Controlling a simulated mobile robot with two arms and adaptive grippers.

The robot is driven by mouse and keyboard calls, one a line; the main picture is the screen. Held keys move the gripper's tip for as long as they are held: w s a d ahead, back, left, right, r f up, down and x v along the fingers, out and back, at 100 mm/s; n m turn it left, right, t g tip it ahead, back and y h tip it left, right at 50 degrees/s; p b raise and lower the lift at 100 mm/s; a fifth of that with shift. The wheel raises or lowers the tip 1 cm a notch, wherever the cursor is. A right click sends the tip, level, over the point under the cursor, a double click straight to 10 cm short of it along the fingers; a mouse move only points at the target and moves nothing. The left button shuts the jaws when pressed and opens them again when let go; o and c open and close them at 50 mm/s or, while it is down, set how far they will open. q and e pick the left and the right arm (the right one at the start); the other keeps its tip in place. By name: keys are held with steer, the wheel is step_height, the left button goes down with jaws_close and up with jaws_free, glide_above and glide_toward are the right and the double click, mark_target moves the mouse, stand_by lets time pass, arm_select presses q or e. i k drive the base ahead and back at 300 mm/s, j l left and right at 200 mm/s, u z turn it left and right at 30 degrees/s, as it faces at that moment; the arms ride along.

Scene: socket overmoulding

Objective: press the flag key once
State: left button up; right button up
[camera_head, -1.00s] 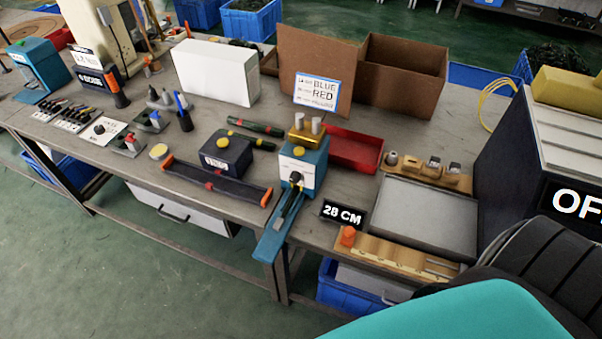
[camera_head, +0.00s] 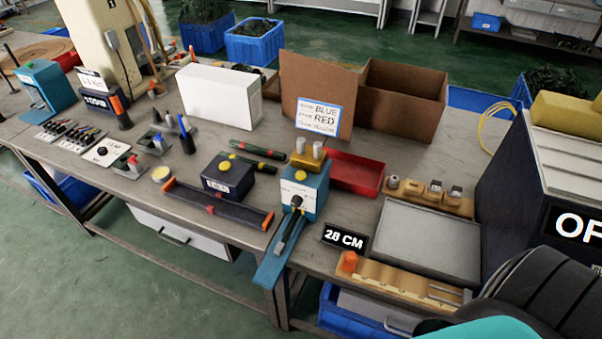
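No key is readably marked as the flag key. A dark box (camera_head: 228,177) with a round yellow button on top and a small, unreadable white label sits mid-bench. To its right stands a blue device (camera_head: 302,190) with a white front panel, a black knob, a yellow button and two pale cylinders on top. A narrow blue arm (camera_head: 271,268) reaches from it over the bench's front edge. Neither gripper is in view; part of my arm shows in the lower right corner, away from both.
A dark tray with orange ends (camera_head: 218,205) lies before the dark box. A large dark machine (camera_head: 530,180) stands right.

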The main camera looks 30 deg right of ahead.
mark_target(300, 175)
steer(key=i+j, duration=0.15)
steer(key=i, duration=0.35)
steer(key=i+j, duration=0.15)
steer(key=i, duration=0.4)
steer(key=z, duration=1.75)
